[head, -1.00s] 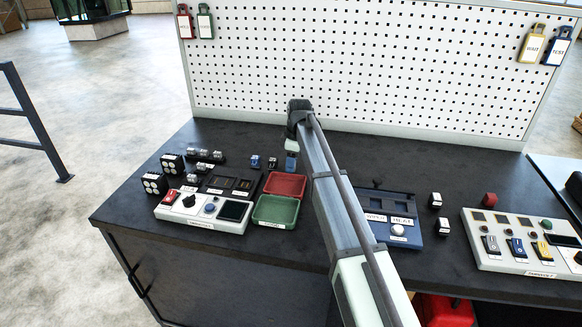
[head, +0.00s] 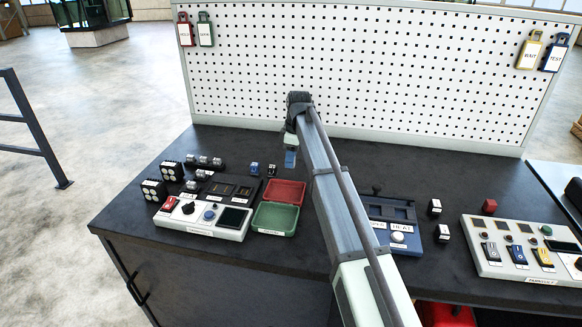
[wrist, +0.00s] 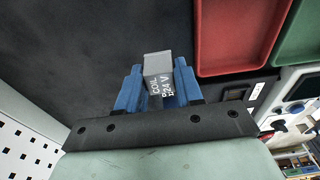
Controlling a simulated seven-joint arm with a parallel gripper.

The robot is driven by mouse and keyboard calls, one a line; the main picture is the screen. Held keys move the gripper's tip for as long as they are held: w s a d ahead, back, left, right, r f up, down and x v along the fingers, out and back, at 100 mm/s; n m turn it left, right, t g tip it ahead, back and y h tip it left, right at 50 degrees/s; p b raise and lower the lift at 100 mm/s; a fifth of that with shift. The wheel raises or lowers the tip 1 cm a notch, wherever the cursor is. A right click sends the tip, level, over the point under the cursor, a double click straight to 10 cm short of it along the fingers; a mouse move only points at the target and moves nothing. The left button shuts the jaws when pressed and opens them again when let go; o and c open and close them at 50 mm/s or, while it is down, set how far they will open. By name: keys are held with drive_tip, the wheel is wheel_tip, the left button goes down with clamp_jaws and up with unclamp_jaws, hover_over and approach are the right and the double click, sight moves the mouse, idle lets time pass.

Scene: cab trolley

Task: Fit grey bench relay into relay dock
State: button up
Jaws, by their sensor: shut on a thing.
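The grey bench relay (wrist: 158,68) is a small grey block with white lettering that reads "COIL 24 V". It sits between the two blue fingers of my gripper (wrist: 157,88), which is shut on it, in the wrist view. In the head view my gripper (head: 290,158) hangs above the back of the bench, behind the red tray; the relay is too small to make out there. A dark block with sockets and small labels (head: 231,190), which looks like the relay dock, stands left of the trays. I cannot read its labels.
The red tray (head: 285,192) and green tray (head: 274,217) lie just in front of my gripper. Small blue and dark relays (head: 254,168) stand left of it. A white switch panel (head: 200,222) is at front left. A blue fixture (head: 392,222) is right of my arm. The pegboard (head: 360,70) rises behind.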

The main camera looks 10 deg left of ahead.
drive_tip(key=shift+r, duration=4.4)
drive_tip(key=s+a+n, duration=0.1)
drive_tip(key=s+a, duration=0.5)
drive_tip(key=a, duration=0.2)
hover_over(244, 192)
drive_tip(key=shift+f, duration=0.55)
drive_tip(key=shift+d+m, duration=0.15)
drive_tip(key=shift+m, duration=0.35)
drive_tip(key=shift+f, duration=0.15)
drive_tip(key=shift+f, duration=5)
drive_tip(key=shift+f, duration=0.3)
